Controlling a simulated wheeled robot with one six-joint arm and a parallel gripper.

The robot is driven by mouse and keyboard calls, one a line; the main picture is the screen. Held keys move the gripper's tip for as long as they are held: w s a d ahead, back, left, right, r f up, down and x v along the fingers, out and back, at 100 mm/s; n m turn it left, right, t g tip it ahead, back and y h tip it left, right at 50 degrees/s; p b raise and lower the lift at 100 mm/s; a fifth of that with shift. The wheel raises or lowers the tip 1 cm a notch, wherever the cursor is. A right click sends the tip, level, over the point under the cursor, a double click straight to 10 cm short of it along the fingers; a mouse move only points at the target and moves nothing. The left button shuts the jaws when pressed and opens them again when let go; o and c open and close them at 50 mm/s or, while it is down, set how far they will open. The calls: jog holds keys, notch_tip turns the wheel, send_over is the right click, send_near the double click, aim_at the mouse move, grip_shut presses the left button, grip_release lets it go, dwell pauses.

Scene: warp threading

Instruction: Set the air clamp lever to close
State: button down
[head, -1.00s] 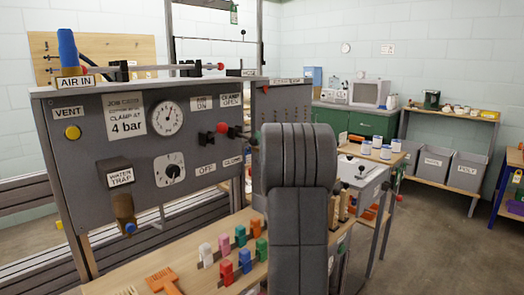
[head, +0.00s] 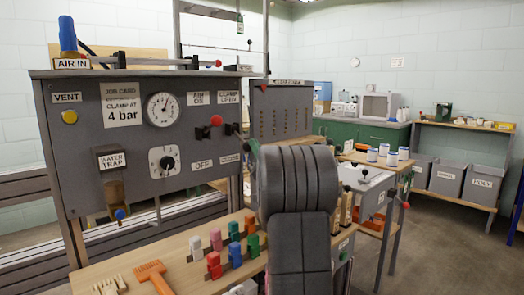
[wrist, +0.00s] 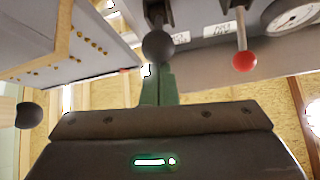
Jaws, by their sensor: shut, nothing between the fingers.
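The air clamp lever, with a black ball knob (wrist: 158,46), shows in the wrist view. It also shows in the head view as a black knob (head: 234,129) on the grey panel, between the CLAMP OPEN label (head: 229,97) and the CLOSE label (head: 230,159). My gripper (wrist: 158,73) has green fingers, shut and empty. Its tips are right at the black knob, and I cannot tell whether they touch it. In the head view, my gripper's green part (head: 254,150) shows right of the lever, mostly hidden by my arm.
A red-knobbed lever (head: 216,120) sits beside the clamp lever, between AIR ON and OFF; its red knob also shows in the wrist view (wrist: 245,61). A gauge (head: 160,109) and dial (head: 168,162) are further left. Coloured blocks (head: 234,253) stand on the bench below.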

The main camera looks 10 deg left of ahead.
jog(key=shift+w+a+f, duration=0.1)
jog(key=shift+a+f, duration=0.1)
jog(key=shift+f, duration=0.5)
jog(key=s+d+f+p, duration=0.1)
jog(key=s+d+f, duration=0.1)
jog(key=s+d, duration=0.8)
jog(key=d, duration=0.3)
jog(key=shift+a, duration=0.1)
jog(key=w+a+r, duration=0.1)
jog(key=w+a, duration=0.7)
jog(key=a, duration=0.3)
jog(key=shift+w+b, duration=0.3)
jog(key=shift+b, duration=0.1)
jog(key=shift+r, duration=0.1)
